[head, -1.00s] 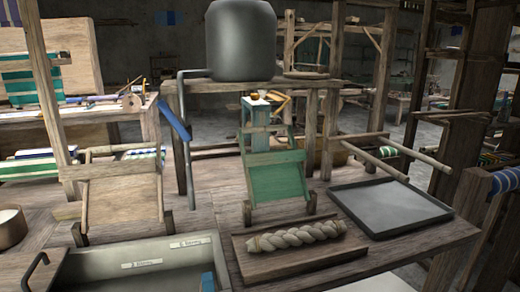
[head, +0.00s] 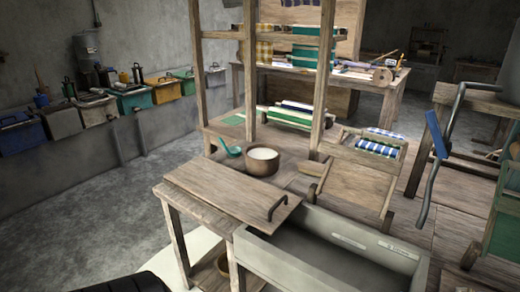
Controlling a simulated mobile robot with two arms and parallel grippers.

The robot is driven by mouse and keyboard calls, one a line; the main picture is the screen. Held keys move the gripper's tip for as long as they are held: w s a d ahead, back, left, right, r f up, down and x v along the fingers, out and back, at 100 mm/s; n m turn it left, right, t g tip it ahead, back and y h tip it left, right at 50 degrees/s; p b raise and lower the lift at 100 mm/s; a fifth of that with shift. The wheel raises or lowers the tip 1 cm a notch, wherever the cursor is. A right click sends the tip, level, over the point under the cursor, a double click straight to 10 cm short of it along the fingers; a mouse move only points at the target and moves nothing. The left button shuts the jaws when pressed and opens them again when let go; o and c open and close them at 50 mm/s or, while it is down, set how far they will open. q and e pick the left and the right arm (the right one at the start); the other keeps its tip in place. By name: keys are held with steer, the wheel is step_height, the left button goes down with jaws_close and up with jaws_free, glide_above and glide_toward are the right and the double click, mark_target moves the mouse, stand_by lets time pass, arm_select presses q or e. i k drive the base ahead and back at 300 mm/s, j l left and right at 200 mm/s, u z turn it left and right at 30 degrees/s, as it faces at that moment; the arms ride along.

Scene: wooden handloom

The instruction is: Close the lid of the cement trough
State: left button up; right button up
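The grey cement trough (head: 348,240) is in the lower middle of the head view, with two small white labels on its inner far wall. Its visible inside is uncovered and looks empty; its near part is cut off by the bottom edge. A flat wooden board (head: 222,190), which looks like the lid, lies level to the left of the trough's opening. A dark bent handle (head: 277,208) stands at the board's right end, near the trough's left rim. Neither of my grippers is in view.
A brown bowl (head: 262,160) with pale contents stands behind the board, beside a teal ladle (head: 232,151). Wooden loom frames stand behind the trough. Several coloured bins (head: 134,97) line the left wall. Grey floor (head: 110,200) is clear at left.

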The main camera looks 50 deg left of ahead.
mark_target(265, 207)
steer(key=u, duration=1.9)
